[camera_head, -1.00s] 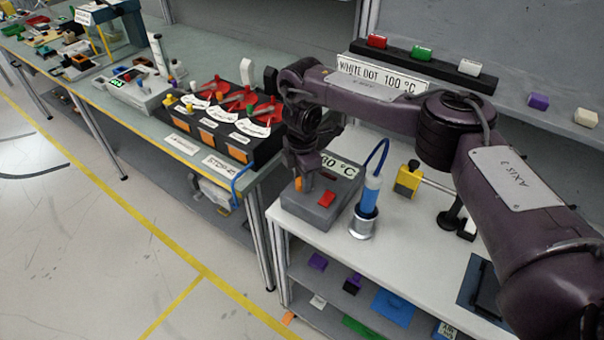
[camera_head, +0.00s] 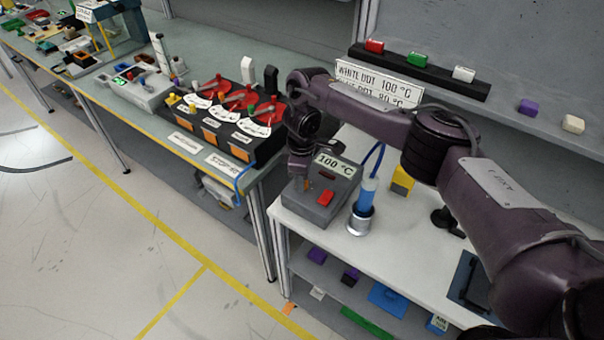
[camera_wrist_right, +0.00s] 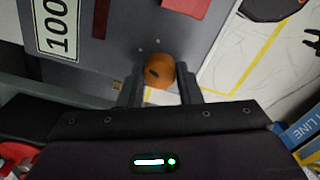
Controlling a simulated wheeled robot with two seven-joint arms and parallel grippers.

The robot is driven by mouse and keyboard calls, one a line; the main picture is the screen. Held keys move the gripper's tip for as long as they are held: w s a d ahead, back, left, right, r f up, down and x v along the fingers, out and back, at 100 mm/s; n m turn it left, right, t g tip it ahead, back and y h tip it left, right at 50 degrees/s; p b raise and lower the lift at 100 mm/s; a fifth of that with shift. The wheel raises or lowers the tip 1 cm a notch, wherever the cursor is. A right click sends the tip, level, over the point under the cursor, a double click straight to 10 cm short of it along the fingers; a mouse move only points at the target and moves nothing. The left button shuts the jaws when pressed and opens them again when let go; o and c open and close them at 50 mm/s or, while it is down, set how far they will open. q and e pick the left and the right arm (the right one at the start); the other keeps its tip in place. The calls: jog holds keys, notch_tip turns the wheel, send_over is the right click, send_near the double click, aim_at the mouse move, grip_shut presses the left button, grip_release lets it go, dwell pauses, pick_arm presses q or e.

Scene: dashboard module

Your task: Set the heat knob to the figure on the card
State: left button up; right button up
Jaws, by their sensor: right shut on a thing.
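The grey heater box (camera_head: 325,211) stands on the white bench, with a red switch and a label (camera_head: 336,164) reading "100 °C" on top. That label is partly seen in the right wrist view (camera_wrist_right: 56,26). The orange heat knob (camera_wrist_right: 159,72) shows a dark mark on its face. My right gripper (camera_wrist_right: 161,84) is shut on the knob, one finger on each side; in the head view the wrist mostly hides it. A card (camera_head: 378,78) at the back reads "WHITE DOT 100 °C", with a partly hidden line ending "DOT 80 °C". My left gripper is out of view.
A blue-handled tool (camera_head: 368,192) stands in a metal holder right beside the heater box, its cable rising behind. A yellow block (camera_head: 402,181) is farther right. The left bench holds a black unit (camera_head: 225,134) with red dials. A shelf with coloured blocks is below.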

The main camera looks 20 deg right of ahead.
jog(key=shift+r, duration=0.1)
dwell(0.4)
jog(key=o, duration=1)
jog(key=shift+c, duration=0.2)
notch_tip(320, 180, up, 7)
jog(key=shift+w+f+p, duration=0.1)
jog(key=shift+f+p, duration=0.1)
jog(key=shift+p, duration=1.05)
jog(key=shift+r, duration=0.55)
